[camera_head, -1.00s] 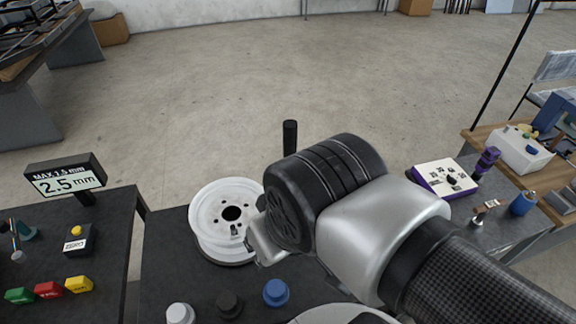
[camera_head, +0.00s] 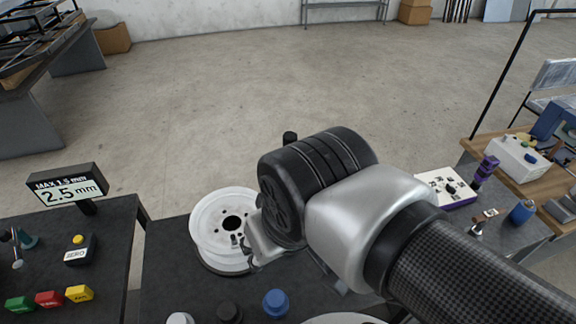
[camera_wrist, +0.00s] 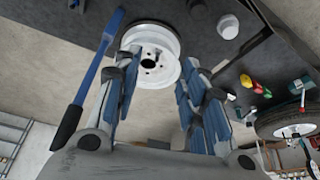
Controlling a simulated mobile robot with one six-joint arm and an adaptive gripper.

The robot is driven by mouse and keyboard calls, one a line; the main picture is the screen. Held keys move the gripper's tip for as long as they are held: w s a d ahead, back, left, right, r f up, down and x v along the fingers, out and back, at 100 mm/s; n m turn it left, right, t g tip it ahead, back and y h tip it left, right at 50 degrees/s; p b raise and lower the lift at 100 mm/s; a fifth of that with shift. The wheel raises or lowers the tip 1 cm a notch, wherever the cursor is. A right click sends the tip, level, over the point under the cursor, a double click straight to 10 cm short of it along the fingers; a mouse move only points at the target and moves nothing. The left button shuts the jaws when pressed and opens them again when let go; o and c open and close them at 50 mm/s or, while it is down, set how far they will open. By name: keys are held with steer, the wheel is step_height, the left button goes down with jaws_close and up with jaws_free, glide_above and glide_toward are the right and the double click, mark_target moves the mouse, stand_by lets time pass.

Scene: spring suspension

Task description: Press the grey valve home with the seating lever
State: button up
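The white wheel rim (camera_head: 226,232) stands on the dark bench, and it also shows in the wrist view (camera_wrist: 169,45). A small grey piece (camera_head: 234,240) sits in its face below the hub hole; I cannot tell if it is the valve. The seating lever seems to be the blue bar (camera_wrist: 94,70) with a black grip (camera_wrist: 67,128), left of my gripper in the wrist view. A black handle end (camera_head: 290,138) shows behind my wrist in the head view. My gripper (camera_wrist: 160,68) is open, its fingers apart with nothing between them. Contact with the lever is unclear.
Grey (camera_head: 180,318), black (camera_head: 229,312) and blue (camera_head: 275,302) knobs stand along the bench's near edge. A display reading 2.5 mm (camera_head: 68,187) and a ZERO button box (camera_head: 79,249) are left.

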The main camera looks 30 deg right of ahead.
steer(key=w+d+r+m+p, duration=0.1)
steer(key=w+d+r+p, duration=0.1)
steer(key=w+r+p, duration=0.1)
steer(key=w+d+r+m+g+p, duration=0.1)
steer(key=w+d+r+m+p, duration=0.1)
steer(key=w+r+p, duration=0.1)
steer(key=w+d+r+m+g+p, duration=0.1)
steer(key=w+d+r+m+p, duration=0.1)
steer(key=r, duration=0.5)
steer(key=shift+w+p, duration=0.65)
steer(key=shift+p, duration=0.55)
steer(key=w+d+r+m+p, duration=0.1)
steer(key=w+d+p, duration=0.1)
steer(key=w+d+r+m+g+p, duration=0.1)
steer(key=w+d+m+p, duration=0.1)
steer(key=d+p, duration=0.1)
steer(key=w+d+r+m+g+p, duration=0.1)
steer(key=w+d+r+p, duration=0.1)
steer(key=d, duration=0.1)
steer(key=shift+w+d+m, duration=0.15)
steer(key=shift+w+m, duration=0.2)
steer(key=shift+m, duration=0.05)
step_height(320, 180, down, 17)
steer(key=shift+f+b, duration=0.2)
steer(key=shift+b, duration=0.3)
steer(key=shift+c, duration=0.4)
jaws_close()
